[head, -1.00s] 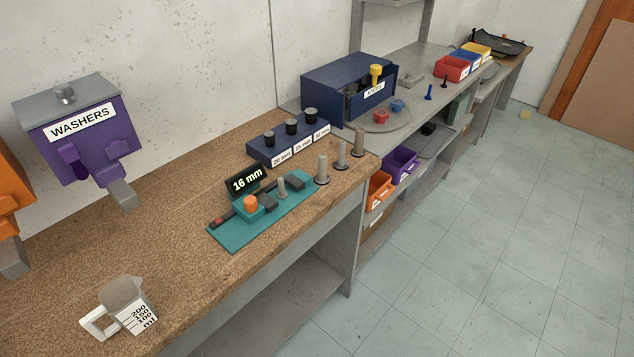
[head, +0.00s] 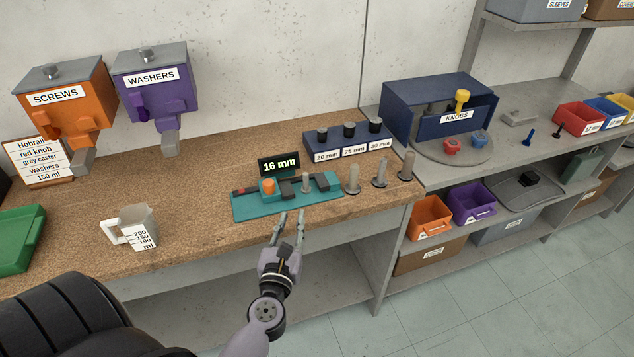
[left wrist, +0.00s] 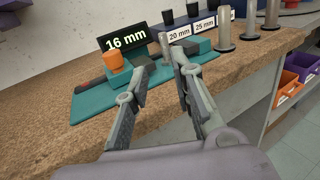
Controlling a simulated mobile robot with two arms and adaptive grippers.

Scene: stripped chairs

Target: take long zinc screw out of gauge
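The gauge (head: 246,207) is a teal plate on the wooden bench, with a display reading 16 mm (head: 279,164), an orange knob (head: 268,187) and dark jaws. A grey screw (head: 306,183) stands upright at the jaws; in the left wrist view it is partly hidden by a finger. My left gripper (head: 293,214) is open and empty at the gauge's front edge, its fingers pointing towards the screw. In the left wrist view the open fingers (left wrist: 160,66) reach over the teal plate (left wrist: 90,102). My right gripper is not in view.
A blue block (head: 350,141) with size labels is behind. A measuring cup (head: 131,228) stands left, below the screws dispenser (head: 66,100) and washers dispenser (head: 157,90). Bare bench lies between cup and gauge.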

